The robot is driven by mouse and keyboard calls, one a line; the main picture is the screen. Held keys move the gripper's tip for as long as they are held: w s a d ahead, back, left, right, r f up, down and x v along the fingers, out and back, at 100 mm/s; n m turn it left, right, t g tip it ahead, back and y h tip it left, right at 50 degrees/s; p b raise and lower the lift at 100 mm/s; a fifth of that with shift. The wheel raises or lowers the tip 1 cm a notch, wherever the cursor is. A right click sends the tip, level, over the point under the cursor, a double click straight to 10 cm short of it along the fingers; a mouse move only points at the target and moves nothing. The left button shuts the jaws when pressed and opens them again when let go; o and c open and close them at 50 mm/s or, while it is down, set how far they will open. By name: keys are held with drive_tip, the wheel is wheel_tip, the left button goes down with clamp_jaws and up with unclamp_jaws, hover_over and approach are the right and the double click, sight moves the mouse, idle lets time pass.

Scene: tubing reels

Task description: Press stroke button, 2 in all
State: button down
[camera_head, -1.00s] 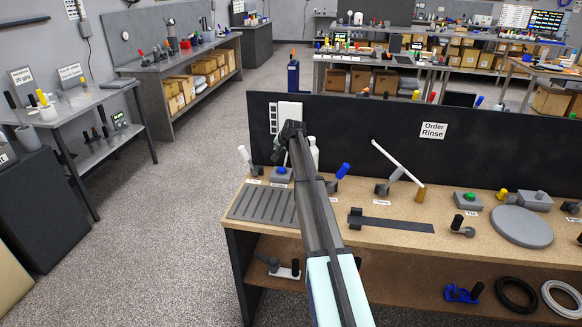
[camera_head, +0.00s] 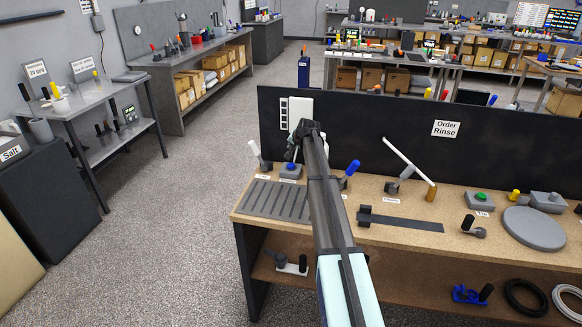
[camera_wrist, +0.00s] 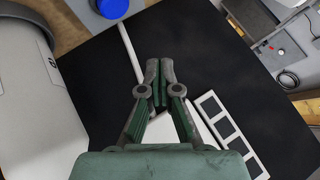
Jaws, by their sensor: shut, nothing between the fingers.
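A grey box with a blue button (camera_head: 290,167) sits at the back left of the workbench in the head view. A grey box with a green button (camera_head: 480,196) and another grey button box (camera_head: 547,200) stand farther right. Their labels are too small to read, so I cannot tell which is the stroke button. My gripper (camera_head: 291,154) is just above the blue button; contact cannot be told. In the wrist view my gripper (camera_wrist: 160,82) is shut and empty, its fingertips together. A round blue cap (camera_wrist: 112,7) shows at the top edge, beyond the fingertips.
A black panel (camera_head: 370,130) with an "Order Rinse" sign (camera_head: 445,129) stands behind the bench. A slotted grey plate (camera_head: 274,201), a blue-handled lever (camera_head: 350,170) and a white-handled lever (camera_head: 256,150) are close to my gripper. A grey disc (camera_head: 533,229) lies at the right.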

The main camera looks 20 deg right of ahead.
sight(292, 165)
drive_tip(key=shift+f+b, duration=1.15)
drive_tip(key=shift+f, duration=2)
drive_tip(key=shift+f, duration=0.15)
drive_tip(key=shift+f+b, duration=0.25)
drive_tip(key=shift+b, duration=0.05)
drive_tip(key=shift+f+b, duration=0.3)
drive_tip(key=shift+f, duration=0.25)
drive_tip(key=shift+r, duration=0.95)
drive_tip(key=shift+r+p, duration=1)
drive_tip(key=shift+r, duration=1.5)
